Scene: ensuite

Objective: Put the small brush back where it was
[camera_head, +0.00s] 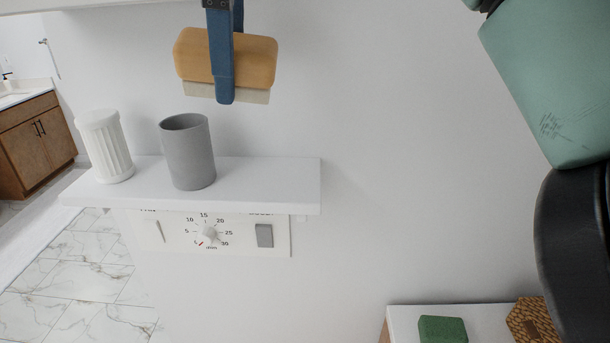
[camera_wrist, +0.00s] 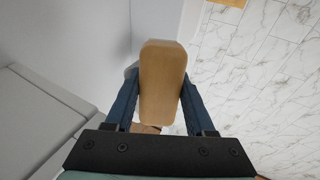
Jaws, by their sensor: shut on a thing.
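The small brush (camera_head: 190,55) has a tan wooden back and pale bristles facing down. My gripper (camera_head: 224,97) has blue fingers and is shut on the brush, one finger showing in front of it. The brush is held in the air above the white wall shelf, over and right of the grey cup. In the wrist view the brush's wooden back (camera_wrist: 160,80) lies between the two blue fingers (camera_wrist: 157,100) and hides most of what is below it.
The white shelf (camera_head: 270,185) holds a ribbed white cup (camera_head: 105,147) and a grey cup (camera_head: 188,152); its right part is bare. A dial panel (camera_head: 210,235) is below. At lower right, a white top (camera_head: 400,317) bears a green block (camera_head: 442,329) and a woven box (camera_head: 533,320).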

